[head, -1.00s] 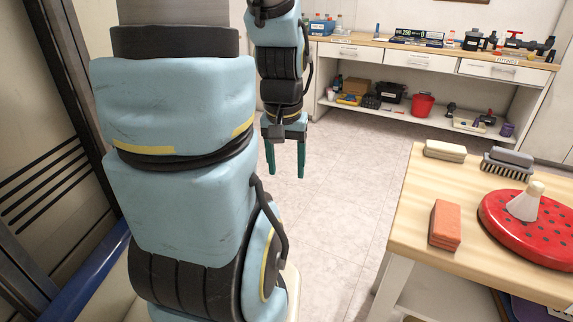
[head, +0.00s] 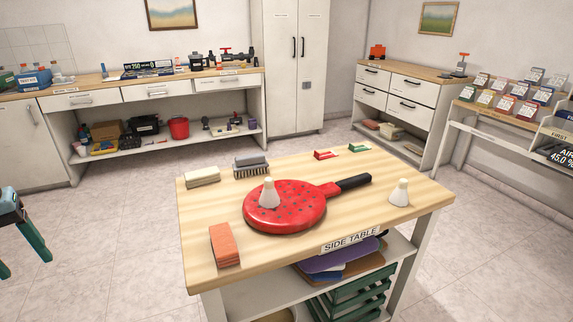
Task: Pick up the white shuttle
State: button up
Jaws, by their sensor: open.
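Two pale shuttles are on the wooden side table. One shuttle (head: 269,194) stands upright on the red dotted paddle (head: 300,215), with its skirt down and its narrow end up. The other shuttle (head: 399,193) stands the same way on the bare wood near the table's right end. Both look white or off-white. My gripper (head: 24,264) shows at the left edge, with its two teal fingers apart and nothing between them. It is well left of the table and touches neither shuttle. Part of it is cut off by the frame.
The side table (head: 200,272) also holds an orange block (head: 224,245), a cream block (head: 202,177), a grey-backed brush (head: 251,166) and small red and green items. The paddle's black handle (head: 353,182) points right. Open floor lies between my gripper and the table.

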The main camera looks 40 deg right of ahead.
aim_at(399, 198)
jog(key=k+l+u, duration=0.3)
jog(key=k+l, duration=0.45)
jog(key=l, duration=0.3)
jog(key=k+l+u, duration=0.3)
jog(key=k+l, duration=0.55)
